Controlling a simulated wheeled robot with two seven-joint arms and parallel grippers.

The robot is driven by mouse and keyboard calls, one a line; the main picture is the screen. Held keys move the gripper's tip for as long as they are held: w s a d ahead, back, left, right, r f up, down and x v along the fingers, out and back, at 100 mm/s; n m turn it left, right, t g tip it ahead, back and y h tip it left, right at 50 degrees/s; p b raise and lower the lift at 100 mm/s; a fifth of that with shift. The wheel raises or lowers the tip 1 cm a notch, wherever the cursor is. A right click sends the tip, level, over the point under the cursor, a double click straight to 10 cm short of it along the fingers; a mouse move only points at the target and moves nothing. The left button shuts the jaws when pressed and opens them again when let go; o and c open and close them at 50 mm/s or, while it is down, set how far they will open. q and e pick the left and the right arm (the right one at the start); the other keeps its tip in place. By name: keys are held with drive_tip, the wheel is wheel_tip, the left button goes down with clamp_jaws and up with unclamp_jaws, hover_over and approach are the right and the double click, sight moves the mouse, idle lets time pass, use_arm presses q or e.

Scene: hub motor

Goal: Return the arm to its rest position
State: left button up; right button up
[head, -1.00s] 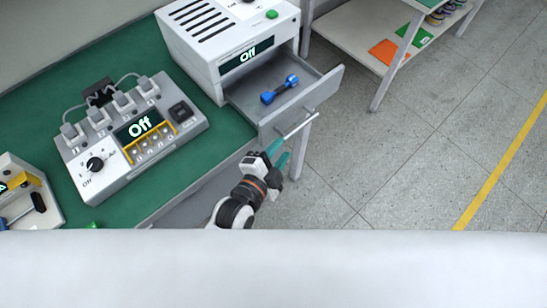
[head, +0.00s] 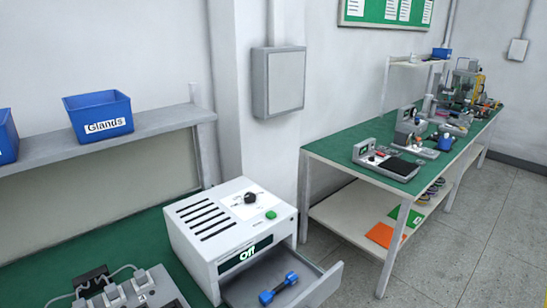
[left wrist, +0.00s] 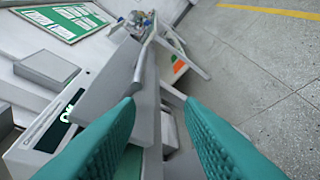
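My left gripper (left wrist: 160,108) shows in the left wrist view with its two teal fingers apart and nothing between them. Beyond the fingertips are the open drawer (left wrist: 108,88) and its handle bar (left wrist: 143,52); the fingers look clear of the handle. My left gripper is out of the head view. My right gripper is in neither view.
The white machine (head: 217,222) reads "Off"; its open drawer (head: 328,277) holds a blue-ended part (head: 278,288). A power strip (head: 140,292) stands at lower left. A blue "Glands" bin (head: 98,113) sits on a shelf. A second bench (head: 335,150) and open floor (head: 470,245) lie right.

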use_arm(q)
drive_tip(key=s+a+f+n+g+y, duration=0.1)
drive_tip(key=s+a+f+n+g, duration=0.15)
drive_tip(key=f, duration=0.65)
drive_tip(key=s+a+f+n+g+y, duration=0.15)
drive_tip(key=s+a+f, duration=0.25)
drive_tip(key=f, duration=0.5)
drive_tip(key=s+a+f+n+g+y, duration=0.2)
drive_tip(key=s+a+f+n, duration=0.15)
drive_tip(key=f, duration=0.65)
drive_tip(key=s+a+f+n+g+y, duration=0.1)
drive_tip(key=s+a+f+n+g, duration=0.1)
drive_tip(key=s+a+f, duration=0.2)
drive_tip(key=s+a+f+n+g, duration=0.2)
drive_tip(key=s+a+f, duration=0.2)
drive_tip(key=s, duration=0.5)
drive_tip(key=s+a+f+n+g+y, duration=0.1)
drive_tip(key=s+a+f+n+g, duration=0.1)
drive_tip(key=s, duration=0.5)
wheel_tip(320, 180, down, 3)
drive_tip(key=a+n, duration=0.1)
drive_tip(key=a, duration=0.1)
drive_tip(key=shift+s+a+f+y, duration=0.15)
drive_tip(key=shift+a+f+y, duration=0.05)
drive_tip(key=shift+a+y, duration=0.2)
